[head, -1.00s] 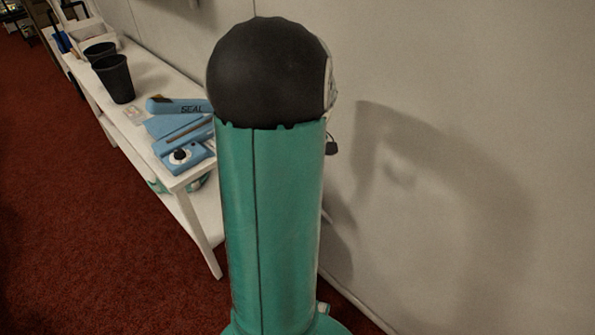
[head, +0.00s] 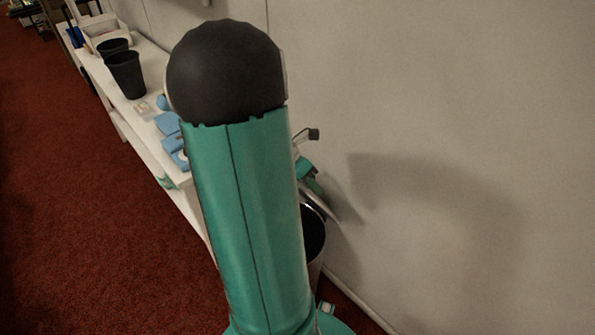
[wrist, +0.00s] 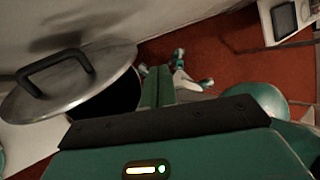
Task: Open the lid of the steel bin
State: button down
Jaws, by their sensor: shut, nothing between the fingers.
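The steel bin (head: 317,240) stands by the wall, partly hidden behind my arm in the head view. Its dark opening shows. The round steel lid (wrist: 105,72) is raised and tilted at the left in the wrist view, its black handle (wrist: 55,70) facing outward. A dark gap (wrist: 108,103) shows under the lid. A slanted edge of the lid (head: 319,205) shows above the bin in the head view. My gripper (wrist: 158,72) is shut and empty, beside the lid's right edge; I cannot tell whether they touch.
A white table (head: 160,160) with black cups (head: 125,75) and blue items (head: 170,124) stands left of my arm. The wall (head: 430,120) is close on the right. Open red carpet (head: 70,200) lies to the left. A white object with a dark panel (wrist: 285,18) shows at the wrist view's upper right.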

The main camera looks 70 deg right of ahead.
jog(key=w+d+f+n+t+h, duration=0.1)
jog(key=w+d+n+t+h, duration=0.1)
jog(key=w+n+h, duration=1.3)
jog(key=s+d+f+n+y, duration=0.1)
jog(key=s+d+f+y, duration=0.1)
jog(key=s+d+f+n+y, duration=0.2)
jog(key=d, duration=0.1)
jog(key=s+d+f+n+y, duration=0.1)
jog(key=s+d+y, duration=0.1)
jog(key=s, duration=0.1)
jog(key=shift+d+f, duration=0.3)
jog(key=shift+f, duration=0.1)
jog(key=s+d+r+y, duration=0.1)
jog(key=s+d, duration=0.3)
jog(key=d, duration=0.5)
jog(key=shift+s+r+t+y, duration=0.3)
jog(key=shift+r+t, duration=0.1)
jog(key=shift+r, duration=0.1)
jog(key=v, duration=1.3)
jog(key=shift+a+r, duration=0.2)
jog(key=shift+a, duration=0.15)
